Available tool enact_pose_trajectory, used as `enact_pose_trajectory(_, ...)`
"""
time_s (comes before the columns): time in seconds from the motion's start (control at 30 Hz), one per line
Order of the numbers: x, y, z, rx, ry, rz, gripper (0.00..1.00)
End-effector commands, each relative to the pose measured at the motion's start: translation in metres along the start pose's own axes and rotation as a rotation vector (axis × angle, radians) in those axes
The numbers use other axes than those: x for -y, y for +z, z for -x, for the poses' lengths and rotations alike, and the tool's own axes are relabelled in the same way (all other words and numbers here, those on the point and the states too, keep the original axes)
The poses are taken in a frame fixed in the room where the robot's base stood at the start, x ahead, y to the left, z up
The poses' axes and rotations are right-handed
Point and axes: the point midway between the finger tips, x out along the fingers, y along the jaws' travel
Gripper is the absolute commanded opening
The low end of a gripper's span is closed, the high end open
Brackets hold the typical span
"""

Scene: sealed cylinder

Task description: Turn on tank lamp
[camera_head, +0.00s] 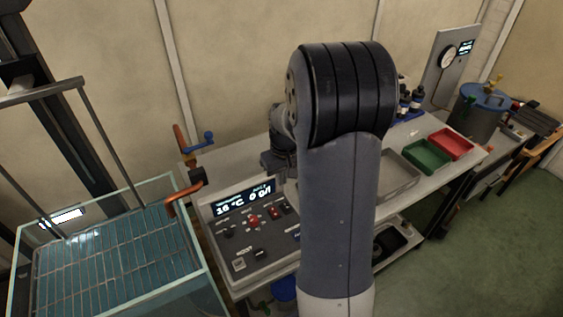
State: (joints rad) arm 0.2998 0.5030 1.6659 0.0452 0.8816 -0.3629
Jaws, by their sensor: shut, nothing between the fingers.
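A grey control panel (255,230) stands on the bench, left of my arm. Its lit display (244,198) reads about 16 °C and 0 0/1. Below it are red switches (253,220) and dark knobs; their labels are too small to read. The glass water tank (110,255) is at the lower left, with a grid in blue water. A bright white patch (62,217) shows at its left side; I cannot tell whether it is a lamp or a reflection. My gripper (272,166) is shut and empty, above the panel's back edge, partly hidden by my arm.
Orange pipes with a blue-handled valve (197,142) rise between tank and panel. Right of my arm are a grey tray (398,172), a green tray (427,156), a red tray (451,143) and dark bottles (415,98). A lidded pot (477,115) stands farther right.

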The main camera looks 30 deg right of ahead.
Motion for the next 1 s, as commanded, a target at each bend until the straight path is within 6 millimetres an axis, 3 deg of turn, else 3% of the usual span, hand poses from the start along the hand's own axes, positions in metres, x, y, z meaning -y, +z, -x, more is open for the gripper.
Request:
enact_pose_trajectory(0.2, 0.000, -0.010, 0.035, -0.003, 0.002, 0.001, 0.00)
enact_pose_trajectory(0.4, 0.000, -0.012, 0.047, 0.001, 0.000, 0.000, 0.00)
enact_pose_trajectory(0.77, 0.000, -0.012, 0.047, 0.002, 0.000, 0.000, 0.00)
enact_pose_trajectory(1.0, 0.000, -0.005, 0.024, 0.006, -0.002, 0.000, 0.00)
